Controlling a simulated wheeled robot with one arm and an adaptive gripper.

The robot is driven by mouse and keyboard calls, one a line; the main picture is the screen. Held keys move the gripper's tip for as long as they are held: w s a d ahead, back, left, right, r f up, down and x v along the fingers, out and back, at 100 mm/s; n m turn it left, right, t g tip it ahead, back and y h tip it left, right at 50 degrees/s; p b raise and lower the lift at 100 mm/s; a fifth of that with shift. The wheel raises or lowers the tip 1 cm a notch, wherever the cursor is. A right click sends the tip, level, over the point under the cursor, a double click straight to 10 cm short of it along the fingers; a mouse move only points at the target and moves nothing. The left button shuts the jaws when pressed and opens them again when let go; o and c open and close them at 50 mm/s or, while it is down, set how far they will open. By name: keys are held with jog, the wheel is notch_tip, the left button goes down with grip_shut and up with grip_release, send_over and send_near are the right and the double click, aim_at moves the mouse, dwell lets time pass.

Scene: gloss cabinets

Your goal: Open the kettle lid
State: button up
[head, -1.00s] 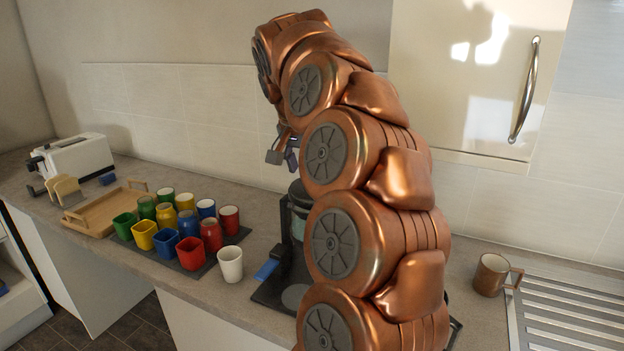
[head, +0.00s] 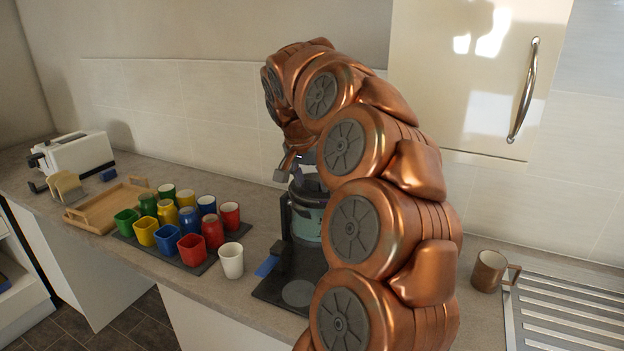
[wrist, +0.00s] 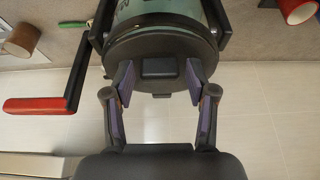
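The kettle (head: 306,222) has a teal body and a dark lid, and it stands on a black base on the counter. My arm hides its right side in the head view. In the wrist view the kettle (wrist: 160,15) shows from above, with its round dark lid (wrist: 125,55) closed and a small raised block (wrist: 158,68) near the lid's edge. I cannot tell whether the fingertips touch the lid. In the head view my gripper (head: 290,170) is partly hidden, just above the kettle.
A lever with a red grip (wrist: 40,106) sticks out beside the kettle. A blue-tipped lever (head: 267,266) is at the base's front left. A white cup (head: 231,260) and several coloured cups on a dark mat (head: 197,268) stand left. A brown mug (head: 489,270) stands right.

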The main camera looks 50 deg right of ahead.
grip_shut()
jog(key=shift+r+b, duration=0.1)
jog(key=shift+b, duration=0.25)
